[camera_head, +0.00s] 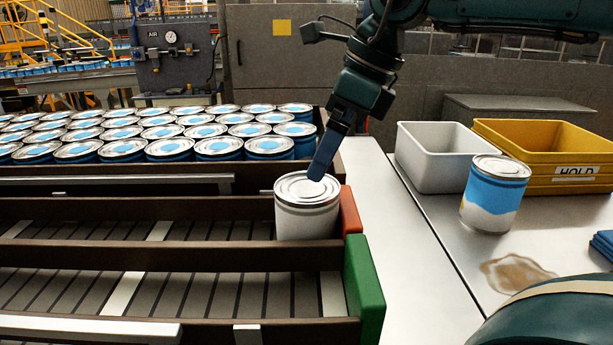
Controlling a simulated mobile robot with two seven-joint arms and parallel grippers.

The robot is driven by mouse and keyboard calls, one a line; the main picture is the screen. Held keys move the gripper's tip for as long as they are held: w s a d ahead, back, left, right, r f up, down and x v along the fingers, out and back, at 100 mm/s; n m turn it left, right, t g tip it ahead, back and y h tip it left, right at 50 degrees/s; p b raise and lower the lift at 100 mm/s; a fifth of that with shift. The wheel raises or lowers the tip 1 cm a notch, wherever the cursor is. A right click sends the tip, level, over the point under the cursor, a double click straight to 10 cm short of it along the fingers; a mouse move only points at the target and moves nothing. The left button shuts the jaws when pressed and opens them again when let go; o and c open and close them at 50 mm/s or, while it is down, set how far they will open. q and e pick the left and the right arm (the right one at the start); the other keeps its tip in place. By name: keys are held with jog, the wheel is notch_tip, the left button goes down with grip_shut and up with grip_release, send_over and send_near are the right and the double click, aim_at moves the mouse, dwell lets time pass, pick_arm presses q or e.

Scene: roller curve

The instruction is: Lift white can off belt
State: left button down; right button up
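The white can (307,218) stands upright at the right end of a belt lane, beside the orange end block (350,211). Its label is plain white and its lid is silver. My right gripper (319,172) comes down from the upper right, with a blue finger reaching over the can's lid at its right side. The fingers are seen nearly edge-on, so their opening and any contact with the can are unclear. The roller belt (120,230) runs left from the can and is empty there. My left gripper is not in view.
Several blue-labelled cans (170,146) fill the lane behind. A green block (364,290) ends the front lane.

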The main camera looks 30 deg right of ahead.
aim_at(309, 186)
jog(key=x, duration=1)
jog(key=shift+w+f, duration=0.1)
jog(key=shift+f, duration=0.05)
jog(key=shift+c, duration=0.3)
